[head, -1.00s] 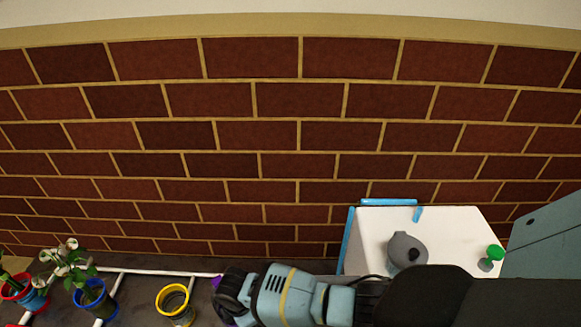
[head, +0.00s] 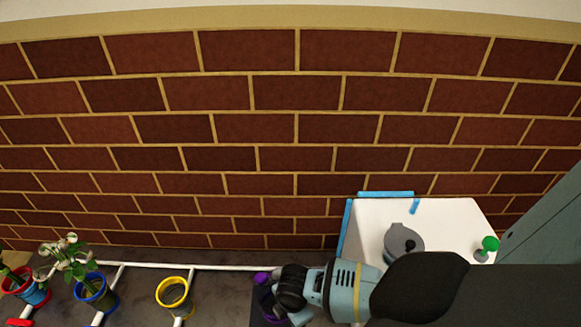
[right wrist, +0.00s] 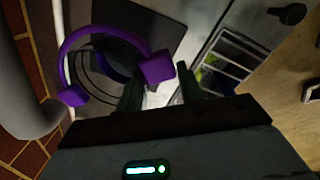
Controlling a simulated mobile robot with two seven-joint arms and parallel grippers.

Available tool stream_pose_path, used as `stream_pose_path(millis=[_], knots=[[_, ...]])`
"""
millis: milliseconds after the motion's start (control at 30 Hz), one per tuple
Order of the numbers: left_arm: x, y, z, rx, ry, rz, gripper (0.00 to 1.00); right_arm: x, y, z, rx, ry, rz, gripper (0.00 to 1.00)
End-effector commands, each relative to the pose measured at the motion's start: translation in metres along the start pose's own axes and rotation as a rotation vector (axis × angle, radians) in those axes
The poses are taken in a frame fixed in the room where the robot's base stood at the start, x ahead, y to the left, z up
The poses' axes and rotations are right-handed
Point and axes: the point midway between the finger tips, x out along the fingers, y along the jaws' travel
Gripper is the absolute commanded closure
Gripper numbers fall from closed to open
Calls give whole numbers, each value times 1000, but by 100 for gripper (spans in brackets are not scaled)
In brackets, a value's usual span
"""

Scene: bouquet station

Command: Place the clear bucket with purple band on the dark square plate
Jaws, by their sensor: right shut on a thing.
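My right gripper (head: 278,296) reaches in from the right in the head view, low over the dark counter. The clear bucket with purple band is mostly hidden behind it; a purple piece (head: 262,278) shows at its left. In the right wrist view the purple band (right wrist: 93,33) curves between two purple blocks, and the near block is at the fingers (right wrist: 158,90), which are shut on the bucket. The dark square plate (head: 257,319) shows partly beneath the gripper, and as a dark square (right wrist: 160,22) in the wrist view. Whether the bucket touches it is unclear. My left gripper is out of view.
A yellow-banded bucket (head: 174,293) stands to the left, then blue (head: 97,293) and red (head: 30,290) ones holding plants. A white rail (head: 200,267) runs behind them. A white box (head: 372,228) with a grey lidded object (head: 403,243) and green knob (head: 488,245) stands right.

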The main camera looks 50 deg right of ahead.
Motion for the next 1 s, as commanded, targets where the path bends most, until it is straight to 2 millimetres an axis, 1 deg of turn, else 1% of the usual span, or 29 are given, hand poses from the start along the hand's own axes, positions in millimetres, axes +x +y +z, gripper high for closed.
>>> stream_pose_path(millis=[67, 133, 467, 600, 633, 700, 767, 800, 1000], knots=[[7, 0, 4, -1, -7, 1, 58, 9, -1, 0, 0, 3, 2, 90], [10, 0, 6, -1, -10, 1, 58, 14, -1, -1, -1, 4, 2, 90], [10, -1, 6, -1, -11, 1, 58, 14, 0, 0, -1, 2, 4, 90], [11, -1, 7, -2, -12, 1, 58, 18, 0, 0, -1, 2, 4, 90], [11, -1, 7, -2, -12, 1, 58, 18, -1, 0, -1, 1, 1, 60], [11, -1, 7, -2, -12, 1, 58, 18, -1, 0, -1, 1, 2, 51], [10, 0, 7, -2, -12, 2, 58, 18, -1, 0, -1, 1, 2, 43], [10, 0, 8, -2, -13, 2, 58, 18, -1, 0, -1, 1, 2, 41], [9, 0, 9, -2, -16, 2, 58, 17, -1, 0, -1, 1, 2, 41]])
